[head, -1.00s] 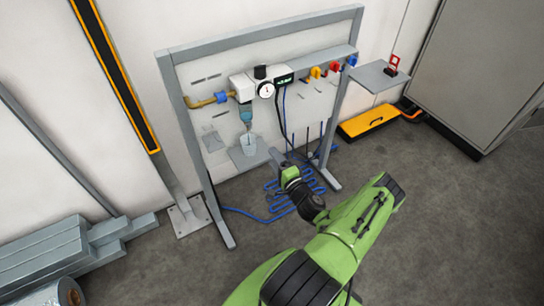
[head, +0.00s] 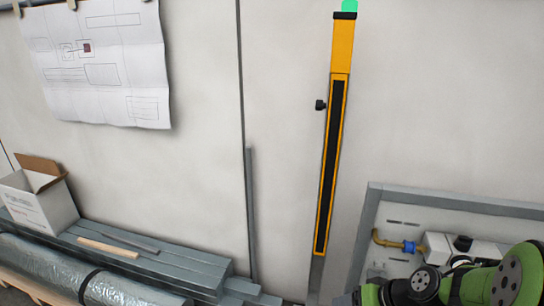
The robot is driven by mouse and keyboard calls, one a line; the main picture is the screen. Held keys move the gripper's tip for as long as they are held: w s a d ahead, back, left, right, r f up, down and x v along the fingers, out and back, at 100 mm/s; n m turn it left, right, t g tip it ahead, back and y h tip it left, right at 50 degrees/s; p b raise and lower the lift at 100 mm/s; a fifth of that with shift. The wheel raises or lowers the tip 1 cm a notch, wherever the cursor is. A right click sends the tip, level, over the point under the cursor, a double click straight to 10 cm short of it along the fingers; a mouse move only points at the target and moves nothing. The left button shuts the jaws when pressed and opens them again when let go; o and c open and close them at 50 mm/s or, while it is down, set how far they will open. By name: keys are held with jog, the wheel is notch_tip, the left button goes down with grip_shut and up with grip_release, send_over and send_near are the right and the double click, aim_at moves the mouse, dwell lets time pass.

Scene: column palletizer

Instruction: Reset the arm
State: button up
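My green arm shows at the lower right of the head view, in front of the grey-framed panel (head: 452,203). Only some of its links and dark joints are in the picture. My gripper is not in view, so its fingers and anything in them cannot be seen.
A yellow and black post (head: 333,150) stands against the white wall. Grey beams (head: 150,262), a wrapped silver roll (head: 60,270) and an open cardboard box (head: 38,195) lie at the lower left. A paper drawing (head: 100,60) hangs above. The panel carries a brass pipe with a blue fitting (head: 409,247).

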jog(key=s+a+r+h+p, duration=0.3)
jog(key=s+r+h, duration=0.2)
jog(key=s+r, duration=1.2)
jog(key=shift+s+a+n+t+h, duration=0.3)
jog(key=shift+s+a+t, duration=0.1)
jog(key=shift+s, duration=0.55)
